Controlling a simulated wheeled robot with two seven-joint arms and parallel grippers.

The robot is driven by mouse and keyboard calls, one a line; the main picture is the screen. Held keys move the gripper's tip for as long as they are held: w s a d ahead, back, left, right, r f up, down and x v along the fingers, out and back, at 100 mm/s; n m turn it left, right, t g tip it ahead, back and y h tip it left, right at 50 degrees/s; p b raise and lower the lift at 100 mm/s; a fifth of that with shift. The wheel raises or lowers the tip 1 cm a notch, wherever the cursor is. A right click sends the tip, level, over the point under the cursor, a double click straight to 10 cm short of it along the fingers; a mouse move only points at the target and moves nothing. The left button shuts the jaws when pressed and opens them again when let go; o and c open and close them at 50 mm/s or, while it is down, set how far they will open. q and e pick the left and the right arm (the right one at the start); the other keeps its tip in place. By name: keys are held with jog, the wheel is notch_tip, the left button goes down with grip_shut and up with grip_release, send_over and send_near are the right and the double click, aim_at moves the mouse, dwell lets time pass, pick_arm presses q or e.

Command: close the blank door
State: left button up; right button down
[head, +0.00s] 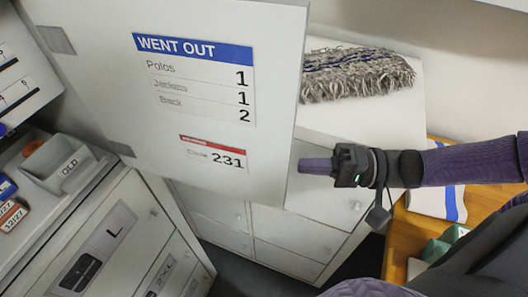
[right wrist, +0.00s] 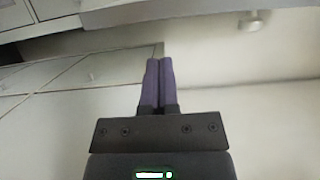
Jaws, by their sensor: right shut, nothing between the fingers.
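A white door panel (head: 95,95) stands open, large in the upper left of the head view. The face I see carries a blue-headed "WENT OUT" sheet and a small red-headed label reading 231, so this face is not blank. Hinges show on its left side. My right gripper (head: 303,166) is shut and empty, its purple fingers pointing left at the door's right edge. Whether the fingertips touch the door I cannot tell. The right wrist view shows the fingers (right wrist: 158,63) together with nothing between them. My left gripper is out of view.
Light grey locker doors (head: 280,230) lie below and behind the panel. A white top holds a grey shaggy mop head (head: 357,73). Drawers marked L and 2XL (head: 105,235) and a grey bin (head: 58,160) stand at left. A wooden surface (head: 480,205) is at right.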

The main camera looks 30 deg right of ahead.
aim_at(261, 165)
jog(key=shift+x, duration=4.25)
